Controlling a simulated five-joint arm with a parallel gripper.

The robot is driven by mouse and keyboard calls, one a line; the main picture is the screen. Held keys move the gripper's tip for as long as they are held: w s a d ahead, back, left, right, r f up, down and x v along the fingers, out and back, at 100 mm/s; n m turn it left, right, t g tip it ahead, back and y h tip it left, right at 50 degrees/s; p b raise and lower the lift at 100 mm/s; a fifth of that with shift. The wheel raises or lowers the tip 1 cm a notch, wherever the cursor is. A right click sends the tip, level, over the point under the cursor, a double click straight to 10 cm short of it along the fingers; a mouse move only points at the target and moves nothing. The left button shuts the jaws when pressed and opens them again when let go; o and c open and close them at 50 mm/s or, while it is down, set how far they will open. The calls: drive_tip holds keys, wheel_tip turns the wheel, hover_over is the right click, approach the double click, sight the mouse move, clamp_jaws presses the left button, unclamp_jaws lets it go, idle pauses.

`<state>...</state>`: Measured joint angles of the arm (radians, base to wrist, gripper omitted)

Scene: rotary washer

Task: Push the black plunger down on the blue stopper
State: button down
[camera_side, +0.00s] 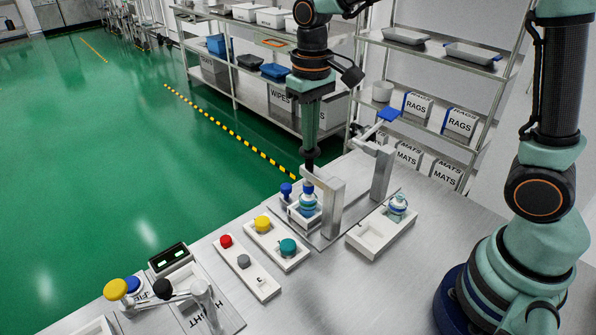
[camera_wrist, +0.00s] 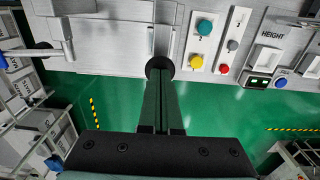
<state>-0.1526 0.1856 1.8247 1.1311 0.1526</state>
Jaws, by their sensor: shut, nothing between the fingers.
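The black plunger (camera_side: 309,164) stands upright at the end of a silver press bracket (camera_side: 322,183). In the wrist view its round black top (camera_wrist: 154,64) shows at the fingertips. The blue stopper (camera_side: 307,188) sits on a small bottle (camera_side: 308,205) in a white holder, under the plunger. The stopper is hidden in the wrist view. My gripper (camera_side: 311,148) is shut, empty and pointing down, with its tips right over the plunger; I cannot tell whether they touch. It also shows in the wrist view (camera_wrist: 161,84).
A lever with a blue handle (camera_side: 388,114) rises behind the bracket. A blue knob (camera_side: 286,190) is left of the bottle. Button panels (camera_side: 275,245) lie in front, and shelves stand behind the table.

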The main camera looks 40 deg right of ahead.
wheel_tip(320, 180, up, 9)
idle(1.0)
drive_tip(key=shift+s, duration=0.1)
drive_tip(key=s+d+f+t, duration=0.3)
drive_tip(key=s+d+t, duration=0.2)
drive_tip(key=s, duration=0.5)
drive_tip(key=shift+s+d+f+t, duration=0.15)
drive_tip(key=shift+d+t, duration=0.15)
drive_tip(key=shift+d, duration=0.2)
